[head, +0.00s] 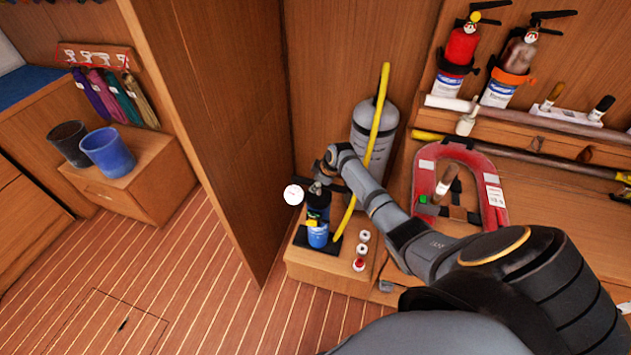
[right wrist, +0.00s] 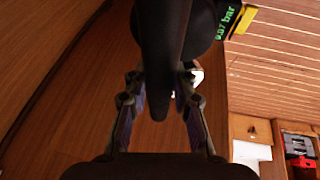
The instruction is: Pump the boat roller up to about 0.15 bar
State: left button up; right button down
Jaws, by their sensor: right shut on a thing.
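A blue and black hand pump (head: 318,234) stands on a dark base on the low wooden ledge. My right gripper (head: 320,178) is at its top, shut on the dark pump handle. In the right wrist view the handle (right wrist: 165,60) runs between the fingers. A yellow-edged display (right wrist: 228,22) there shows green digits that seem to read 0.07 bar. A grey cylinder (head: 366,128), which looks like the boat roller, stands upright behind the pump. A yellow hose (head: 378,125) runs in front of it, down beside the pump. A round white dial (head: 293,194) shows left of the handle. My left gripper is out of view.
A wooden partition (head: 225,120) stands close left of the pump. Small white-topped items (head: 363,248) sit right of it. A red horseshoe buoy (head: 428,165) and fire extinguishers (head: 462,45) are at the right. Blue and dark buckets stand far left. The plank floor is clear.

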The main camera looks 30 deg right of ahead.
jog(key=shift+s+f, duration=0.15)
jog(key=shift+f, duration=0.2)
jog(key=c, duration=1.1)
grip_release()
jog(key=shift+d+r, duration=0.1)
jog(key=shift+r, duration=0.35)
jog(key=v, duration=1.1)
jog(key=shift+s, duration=0.1)
